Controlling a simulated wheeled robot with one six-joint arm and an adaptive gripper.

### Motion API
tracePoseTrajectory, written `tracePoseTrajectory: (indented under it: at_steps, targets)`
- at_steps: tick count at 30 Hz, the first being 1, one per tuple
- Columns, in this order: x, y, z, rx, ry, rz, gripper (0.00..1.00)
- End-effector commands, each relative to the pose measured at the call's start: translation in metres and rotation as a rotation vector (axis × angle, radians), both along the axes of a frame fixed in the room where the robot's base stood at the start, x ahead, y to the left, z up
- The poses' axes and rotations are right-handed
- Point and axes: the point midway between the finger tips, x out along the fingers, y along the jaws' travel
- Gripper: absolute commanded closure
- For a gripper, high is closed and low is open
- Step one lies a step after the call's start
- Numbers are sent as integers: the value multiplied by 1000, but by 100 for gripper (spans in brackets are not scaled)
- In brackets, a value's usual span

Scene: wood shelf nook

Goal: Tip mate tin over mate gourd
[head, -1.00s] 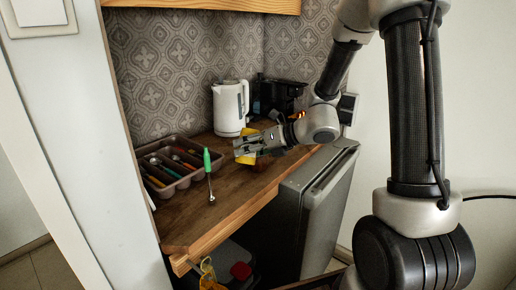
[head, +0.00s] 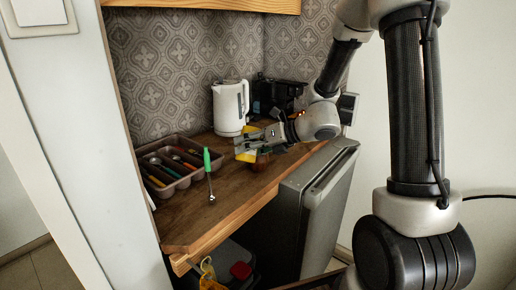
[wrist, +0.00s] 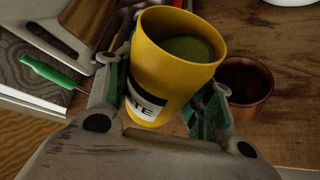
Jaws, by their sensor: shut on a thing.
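The mate tin (wrist: 172,62) is a yellow, open-topped cup with a black-and-white label and green contents inside. My gripper (wrist: 165,85) is shut on its sides. In the head view the tin (head: 246,156) shows partly behind my gripper (head: 247,143), over the wooden counter. The mate gourd (wrist: 245,82) is a reddish-brown round cup just right of the tin in the wrist view, its inside dark. In the head view the gourd (head: 261,162) is partly hidden below my gripper. I cannot tell exactly how far the tin is tilted.
A white kettle (head: 230,107) and a dark appliance (head: 277,95) stand at the back. A cutlery tray (head: 172,164) is at the left, with a green-handled utensil (head: 208,162) beside it. The counter's front edge (head: 235,220) is close, and the middle front is clear.

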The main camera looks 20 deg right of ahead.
Motion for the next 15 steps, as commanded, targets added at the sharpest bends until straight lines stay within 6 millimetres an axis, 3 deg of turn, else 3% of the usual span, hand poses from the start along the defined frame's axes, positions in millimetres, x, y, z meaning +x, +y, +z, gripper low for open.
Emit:
tracePoseTrajectory:
  at_steps: [15]
  targets:
    - [2, -1, 2, 19, 25, -2, 77]
